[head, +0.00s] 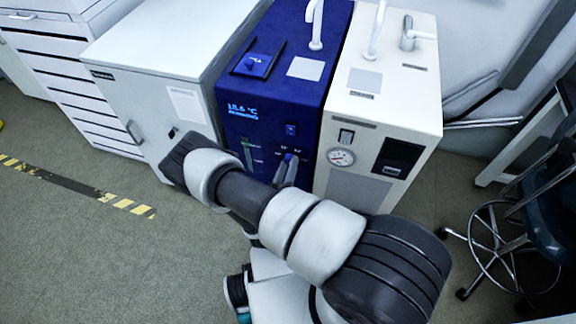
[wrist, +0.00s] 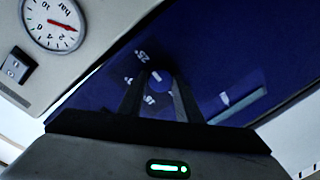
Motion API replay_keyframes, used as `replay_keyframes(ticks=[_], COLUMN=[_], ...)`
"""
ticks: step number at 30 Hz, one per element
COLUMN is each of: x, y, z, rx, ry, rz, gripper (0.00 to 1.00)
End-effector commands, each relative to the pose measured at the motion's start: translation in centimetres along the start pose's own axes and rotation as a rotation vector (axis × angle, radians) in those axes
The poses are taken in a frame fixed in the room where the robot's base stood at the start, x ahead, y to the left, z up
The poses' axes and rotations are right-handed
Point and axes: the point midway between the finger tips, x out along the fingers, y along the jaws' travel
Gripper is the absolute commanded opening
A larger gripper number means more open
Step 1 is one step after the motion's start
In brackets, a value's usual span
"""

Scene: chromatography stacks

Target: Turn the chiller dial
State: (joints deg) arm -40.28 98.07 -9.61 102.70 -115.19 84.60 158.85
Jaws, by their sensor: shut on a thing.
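The blue chiller (head: 268,100) stands in the middle of the head view, with a lit temperature display on its front. Its small round dial (wrist: 158,77) shows in the wrist view, with printed scale marks such as 25° around it. My gripper (head: 287,172) reaches the lower front of the chiller in the head view. In the wrist view the two dark fingers of my gripper (wrist: 157,86) are shut on the dial, one on each side. The fingers and their shadow partly hide the dial, and its pointer is hard to read.
A white unit (head: 410,100) with a pressure gauge (head: 341,157) stands close on the right of the chiller. A grey-white cabinet (head: 150,105) stands on the left. A stool (head: 500,235) is at the far right. Floor is clear at front left.

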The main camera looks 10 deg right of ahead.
Motion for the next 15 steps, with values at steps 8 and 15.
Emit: replay_keyframes(ticks=[8,15], x=[-0.07,-0.04], y=[-0.16,-0.10], z=[-0.08,-0.06], rx=[0.004,0.002], ry=[0.001,0.001], rz=[-0.003,-0.002], gripper=[0.09,0.50])
